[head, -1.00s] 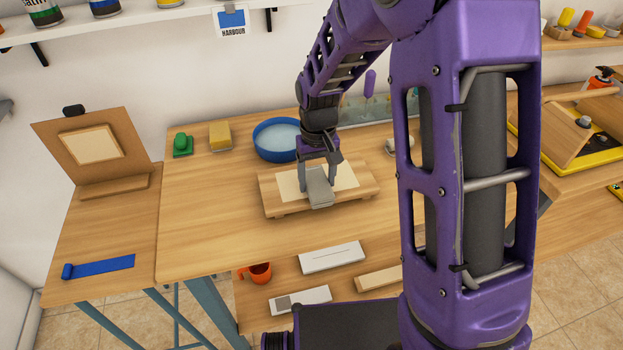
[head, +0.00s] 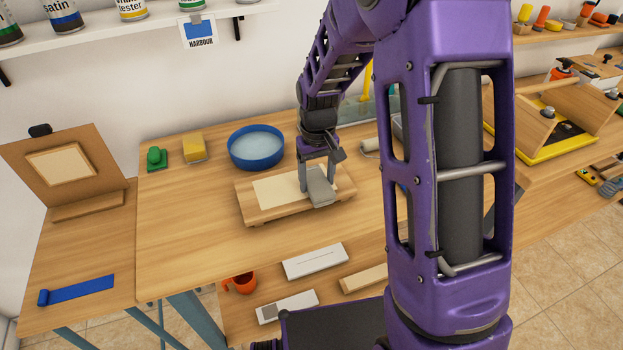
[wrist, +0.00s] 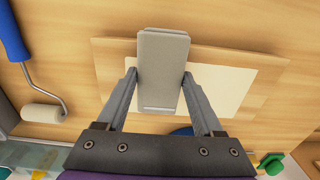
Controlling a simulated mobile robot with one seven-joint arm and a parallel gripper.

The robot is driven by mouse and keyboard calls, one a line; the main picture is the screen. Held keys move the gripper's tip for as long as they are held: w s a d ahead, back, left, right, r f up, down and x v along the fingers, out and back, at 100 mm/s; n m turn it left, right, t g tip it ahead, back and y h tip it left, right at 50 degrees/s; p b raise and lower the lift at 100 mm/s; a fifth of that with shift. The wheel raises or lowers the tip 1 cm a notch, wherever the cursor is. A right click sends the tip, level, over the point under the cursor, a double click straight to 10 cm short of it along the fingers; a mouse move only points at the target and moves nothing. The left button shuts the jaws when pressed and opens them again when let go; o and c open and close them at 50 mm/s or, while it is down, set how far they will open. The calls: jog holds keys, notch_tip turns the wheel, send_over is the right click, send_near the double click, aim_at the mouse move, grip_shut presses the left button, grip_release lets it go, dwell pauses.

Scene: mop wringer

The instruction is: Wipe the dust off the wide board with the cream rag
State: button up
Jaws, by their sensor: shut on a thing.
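The wide wooden board (head: 262,216) lies on the workbench with a flat cream rectangle (head: 278,191) on its top. The rectangle also shows in the wrist view (wrist: 228,84); I cannot tell if it is cloth, paper or a bare patch. My gripper (head: 318,174) points down over the right part of the board, shut on a grey flat block (head: 320,190). In the wrist view the grey block (wrist: 162,70) sits between the fingers and covers part of the rectangle. It appears to rest on the board. No separate cream rag is recognisable, and no dust can be made out.
A blue basin (head: 256,149), yellow sponge (head: 194,147) and green object (head: 155,158) stand behind the board. A paint roller (wrist: 42,113) lies beyond its right end. An easel-like panel (head: 65,170) and blue strip (head: 80,290) are left. The bench left of the board is clear.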

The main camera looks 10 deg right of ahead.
aim_at(335, 185)
jog(key=shift+w+d, duration=0.2)
jog(key=shift+d, duration=0.95)
jog(key=shift+w+d, duration=0.2)
jog(key=shift+d, duration=0.95)
jog(key=shift+r, duration=0.1)
notch_tip(335, 185, up, 2)
jog(key=shift+r+p, duration=0.2)
jog(key=shift+p, duration=0.5)
jog(key=shift+r, duration=2.3)
jog(key=shift+f, duration=0.1)
